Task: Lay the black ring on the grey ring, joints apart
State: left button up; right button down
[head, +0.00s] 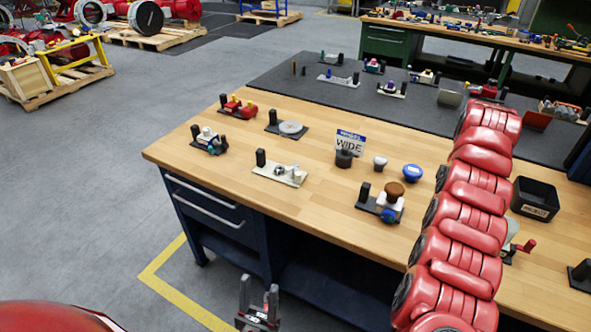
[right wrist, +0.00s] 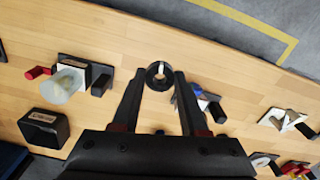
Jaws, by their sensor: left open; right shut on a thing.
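My right gripper (right wrist: 158,80) is shut on the black ring (right wrist: 151,81), which sits between its fingertips above the bench and shows a pale patch at one side. In the head view my red right arm (head: 465,220) hides that gripper. A pale plate with a black post carries what looks like the grey ring (head: 279,168); it also shows in the right wrist view (right wrist: 288,120), off to the right of the gripper. The ring's joint is too small to make out. My left gripper (head: 258,310) is open and empty, low in front of the bench.
A fixture with a brown knob (head: 391,190), a blue knob (head: 413,172), a grey knob (head: 380,163) and a WIDE sign (head: 350,143) stand nearby. A black bin (head: 534,199) is at the right. The front left wood (head: 220,175) is clear.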

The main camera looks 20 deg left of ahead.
aim_at(279, 168)
jog(key=i+j+u, duration=0.15)
jog(key=i+u, duration=0.7)
jog(key=i, duration=0.4)
